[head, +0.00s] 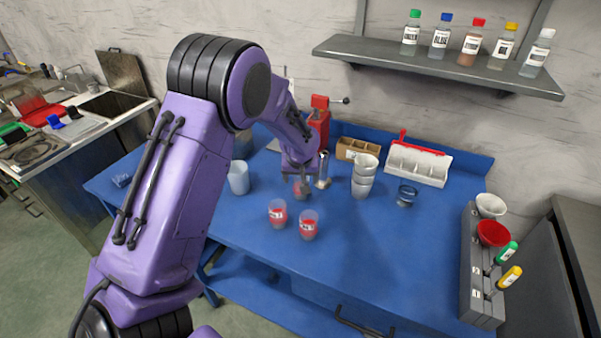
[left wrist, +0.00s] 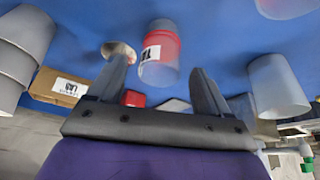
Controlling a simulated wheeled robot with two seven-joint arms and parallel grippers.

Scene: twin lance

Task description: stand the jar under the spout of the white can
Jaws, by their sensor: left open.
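My left gripper (head: 304,190) is open over the blue bench, at a jar with red contents (head: 302,187) that it partly hides. In the left wrist view this labelled jar (left wrist: 160,55) shows between the two spread fingers (left wrist: 158,68), with a gap on either side. Two similar jars with red contents, one on the left (head: 278,213) and one on the right (head: 309,226), stand nearer the front. I cannot clearly make out the white can or its spout; my left arm covers part of the bench's back. My right gripper is out of view.
A metal cylinder (head: 323,170), stacked grey cups (head: 362,178) and a cardboard box (head: 352,149) are close on the right. A clear cup (head: 239,178) stands left. The bench's front right (head: 400,250) is clear.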

